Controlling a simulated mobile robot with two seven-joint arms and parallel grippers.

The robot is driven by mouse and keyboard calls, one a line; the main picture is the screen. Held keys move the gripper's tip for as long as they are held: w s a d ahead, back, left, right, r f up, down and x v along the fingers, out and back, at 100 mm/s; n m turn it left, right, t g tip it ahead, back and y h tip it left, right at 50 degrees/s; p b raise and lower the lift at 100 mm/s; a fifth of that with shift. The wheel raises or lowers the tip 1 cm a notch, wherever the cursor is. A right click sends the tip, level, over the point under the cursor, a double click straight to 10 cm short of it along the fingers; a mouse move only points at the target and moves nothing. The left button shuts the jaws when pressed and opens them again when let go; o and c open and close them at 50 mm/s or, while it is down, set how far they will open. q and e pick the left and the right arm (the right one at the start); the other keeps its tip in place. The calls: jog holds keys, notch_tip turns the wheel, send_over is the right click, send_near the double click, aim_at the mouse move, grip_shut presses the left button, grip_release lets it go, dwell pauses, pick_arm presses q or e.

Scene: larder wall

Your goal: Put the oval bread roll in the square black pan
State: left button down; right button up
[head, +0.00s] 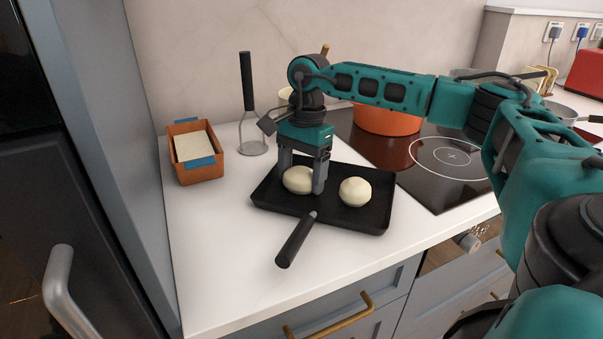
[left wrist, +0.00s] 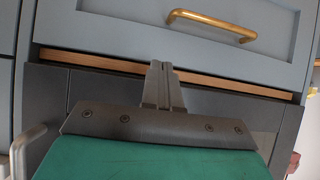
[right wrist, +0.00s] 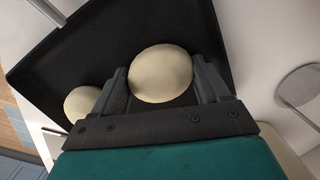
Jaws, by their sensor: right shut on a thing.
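The square black pan (head: 263,193) lies on the white counter, its handle toward the front; its dark floor also shows in the right wrist view (right wrist: 150,25). Two pale rolls are within its rim. The oval bread roll (head: 297,180) is on the left side, between the fingers of my right gripper (head: 303,184), which is shut on it. In the right wrist view the held roll (right wrist: 160,72) sits between both fingers. I cannot tell whether it touches the pan floor. My left gripper (left wrist: 163,72) is shut and empty, facing a drawer front.
A rounder second roll (head: 355,191) lies in the pan's right half. A brown box (head: 200,173) and a standing masher (head: 249,110) are at the back left. An orange pot (head: 388,121) stands on the black hob (head: 440,185) behind. The counter front left is clear.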

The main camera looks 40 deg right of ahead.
jog(key=o, duration=1)
jog(key=shift+f, duration=0.1)
jog(key=shift+o, duration=0.2)
notch_tip(320, 180, up, 12)
jog(key=d+p, duration=0.1)
jog(key=shift+w+d+p, duration=0.15)
jog(key=shift+d+p, duration=0.05)
jog(key=shift+p, duration=0.1)
